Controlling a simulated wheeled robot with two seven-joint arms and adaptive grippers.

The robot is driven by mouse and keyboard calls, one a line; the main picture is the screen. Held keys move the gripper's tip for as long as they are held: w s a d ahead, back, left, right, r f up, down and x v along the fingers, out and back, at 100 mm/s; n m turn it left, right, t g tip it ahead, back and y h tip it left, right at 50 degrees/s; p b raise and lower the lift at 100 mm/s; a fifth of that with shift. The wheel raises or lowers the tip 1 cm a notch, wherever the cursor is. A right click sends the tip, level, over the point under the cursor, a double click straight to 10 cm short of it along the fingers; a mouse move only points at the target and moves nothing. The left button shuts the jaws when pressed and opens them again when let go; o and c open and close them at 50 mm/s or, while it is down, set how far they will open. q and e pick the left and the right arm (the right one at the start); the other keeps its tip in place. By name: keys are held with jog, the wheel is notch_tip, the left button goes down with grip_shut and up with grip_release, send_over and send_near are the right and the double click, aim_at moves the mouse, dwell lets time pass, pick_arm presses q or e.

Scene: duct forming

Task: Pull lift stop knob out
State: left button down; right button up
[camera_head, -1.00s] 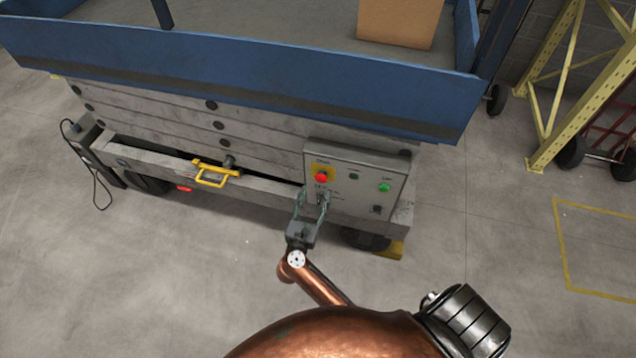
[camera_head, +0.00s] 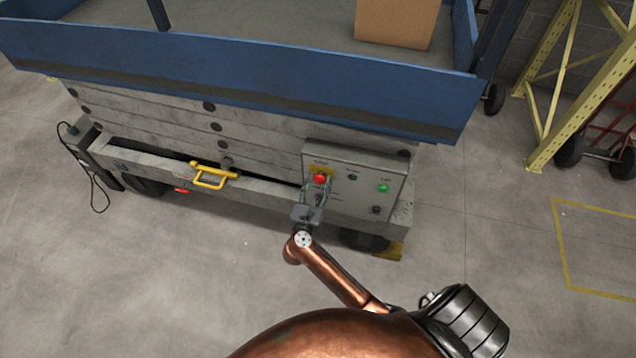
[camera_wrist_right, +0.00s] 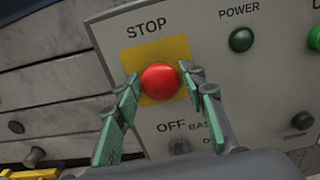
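The red round stop knob (camera_head: 319,179) sits on a yellow square on the grey control panel (camera_head: 345,205) of the lift. It also shows in the right wrist view (camera_wrist_right: 160,82), under the word STOP. My right gripper (camera_head: 317,184) is at the panel with its fingers apart. In the right wrist view its green-padded fingertips (camera_wrist_right: 162,82) lie on the left and right of the knob. Small gaps seem to show beside the knob, and I cannot tell whether either finger touches it. My left gripper is not in view.
The panel also carries a dark POWER lamp (camera_wrist_right: 241,39), a green button (camera_head: 383,188) and a dark knob (camera_wrist_right: 302,120). A yellow handle (camera_head: 210,178) sticks out left of the panel. The blue lift platform (camera_head: 240,75) overhangs above. The floor in front is clear.

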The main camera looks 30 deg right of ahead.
grip_shut()
dwell(0.3)
jog(key=shift+v, duration=0.8)
jog(key=shift+f, duration=0.15)
jog(key=shift+o, duration=2.2)
grip_release()
jog(key=v, duration=0.7)
jog(key=shift+s+a, duration=0.2)
jog(key=shift+s, duration=0.05)
